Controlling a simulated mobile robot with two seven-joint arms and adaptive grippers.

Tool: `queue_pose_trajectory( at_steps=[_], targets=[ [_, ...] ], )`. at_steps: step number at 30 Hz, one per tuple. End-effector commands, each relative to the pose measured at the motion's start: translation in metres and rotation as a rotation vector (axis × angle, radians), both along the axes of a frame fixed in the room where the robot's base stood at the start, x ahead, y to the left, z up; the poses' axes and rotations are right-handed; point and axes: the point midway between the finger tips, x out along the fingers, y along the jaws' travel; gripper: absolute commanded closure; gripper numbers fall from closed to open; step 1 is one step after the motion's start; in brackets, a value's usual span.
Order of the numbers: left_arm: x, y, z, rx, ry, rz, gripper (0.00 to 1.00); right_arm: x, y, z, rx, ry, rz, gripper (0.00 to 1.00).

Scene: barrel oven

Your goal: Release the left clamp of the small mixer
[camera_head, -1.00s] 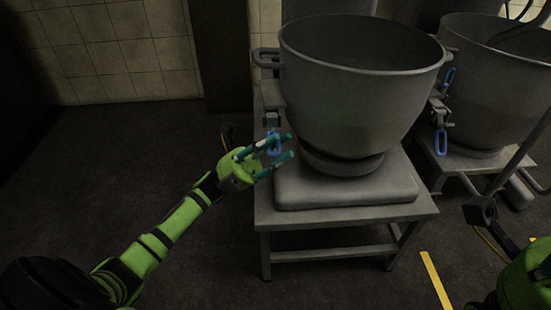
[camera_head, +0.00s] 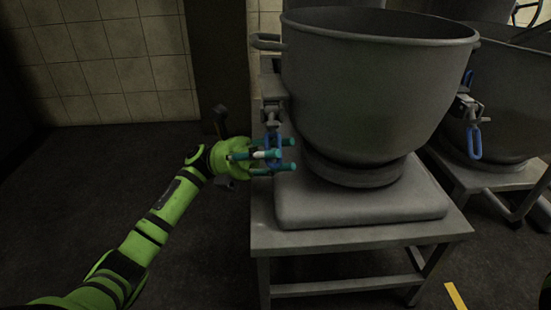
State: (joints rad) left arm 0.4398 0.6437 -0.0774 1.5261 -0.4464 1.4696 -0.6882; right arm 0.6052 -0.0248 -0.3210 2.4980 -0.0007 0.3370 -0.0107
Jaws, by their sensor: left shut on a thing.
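The small mixer's grey bowl (camera_head: 375,95) stands on a grey base (camera_head: 360,200). Its left clamp (camera_head: 271,108) hangs at the bowl's left side, with a blue handle loop (camera_head: 273,140) pointing down. My left gripper (camera_head: 275,155) is at this blue handle, with its teal fingers shut around it. The fingers hide part of the handle. The right clamp's blue handle (camera_head: 474,143) hangs on the bowl's right side.
The base rests on a metal table (camera_head: 440,229) with open legs. A second bowl (camera_head: 515,110) stands close on the right. A tiled wall (camera_head: 110,65) is at the back left. The dark floor (camera_head: 90,190) on the left is clear.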

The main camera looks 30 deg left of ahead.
Motion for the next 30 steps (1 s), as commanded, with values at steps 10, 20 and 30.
queue_pose_trajectory(
  at_steps=[10,20,30],
  targets=[
    [0.0009,0.0000,0.0006,0.008,-0.013,0.005,1.00,-0.0007,0.0003,-0.0012,0.000,-0.001,0.000,0.55],
    [0.0007,0.0001,0.0003,0.007,-0.012,0.004,0.42,-0.0010,0.0003,-0.0013,0.000,-0.001,0.001,0.55],
    [0.0017,0.0076,-0.0040,0.007,-0.010,0.003,0.42,-0.0009,0.0007,-0.0012,0.001,-0.001,0.006,0.55]
  ],
)
